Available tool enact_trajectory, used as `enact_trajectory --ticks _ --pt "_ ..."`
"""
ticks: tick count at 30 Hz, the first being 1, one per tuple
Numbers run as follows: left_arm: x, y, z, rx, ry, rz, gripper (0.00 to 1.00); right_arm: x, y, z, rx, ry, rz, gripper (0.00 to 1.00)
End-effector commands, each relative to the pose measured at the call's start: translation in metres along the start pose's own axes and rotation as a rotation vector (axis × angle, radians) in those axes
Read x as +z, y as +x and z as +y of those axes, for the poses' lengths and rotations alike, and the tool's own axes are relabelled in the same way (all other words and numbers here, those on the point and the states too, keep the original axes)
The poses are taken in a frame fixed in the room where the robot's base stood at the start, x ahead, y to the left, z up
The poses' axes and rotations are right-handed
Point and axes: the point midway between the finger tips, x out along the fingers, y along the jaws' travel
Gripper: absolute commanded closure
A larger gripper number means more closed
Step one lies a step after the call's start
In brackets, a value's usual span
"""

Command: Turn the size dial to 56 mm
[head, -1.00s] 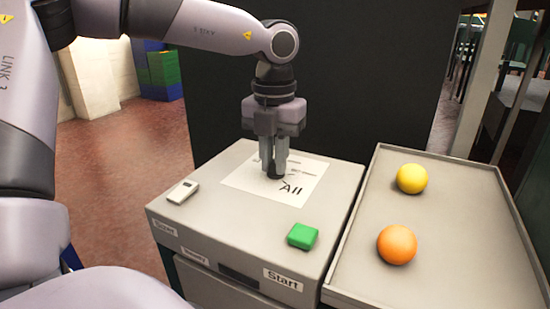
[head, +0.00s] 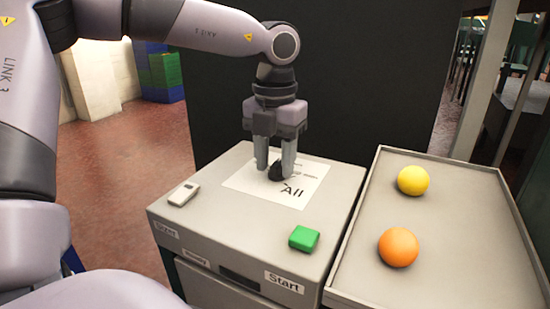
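The size dial is a small black knob (head: 276,173) on a white printed sheet (head: 247,183) on top of the grey sorter box. "All" is printed at its lower right; the other markings are too small or hidden to read, and I cannot tell the dial's setting. My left gripper (head: 275,168) points straight down over the knob. Its two fingers are apart, one on the left and one on the right of the knob, with a gap showing. My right gripper is not in view.
A green button (head: 304,238) and a small white-grey device (head: 183,194) sit on the sorter box (head: 232,225). To the right, a grey tray (head: 450,265) holds a yellow ball (head: 413,181) and an orange (head: 398,247). A black panel (head: 350,100) stands behind.

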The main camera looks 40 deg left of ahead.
Motion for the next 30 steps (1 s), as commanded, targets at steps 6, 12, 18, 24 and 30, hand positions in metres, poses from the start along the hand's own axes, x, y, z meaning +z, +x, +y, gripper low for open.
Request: enact_trajectory --ticks 6,12,18,24,30 --pt "0.0 -0.006 0.0 0.0 0.0 -0.001 0.57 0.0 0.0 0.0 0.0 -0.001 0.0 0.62" --pt "0.001 -0.038 0.0 0.0 -0.001 -0.004 0.57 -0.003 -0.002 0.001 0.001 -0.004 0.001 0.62" --pt "0.0 -0.065 0.0 0.0 -0.001 -0.002 0.57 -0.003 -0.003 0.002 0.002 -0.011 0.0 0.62" --pt "0.0 -0.072 0.0 0.001 0.001 0.0 0.57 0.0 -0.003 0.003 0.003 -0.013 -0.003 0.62" --pt "0.0 -0.071 0.0 0.0 0.0 0.0 0.57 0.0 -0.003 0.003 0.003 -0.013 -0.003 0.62"
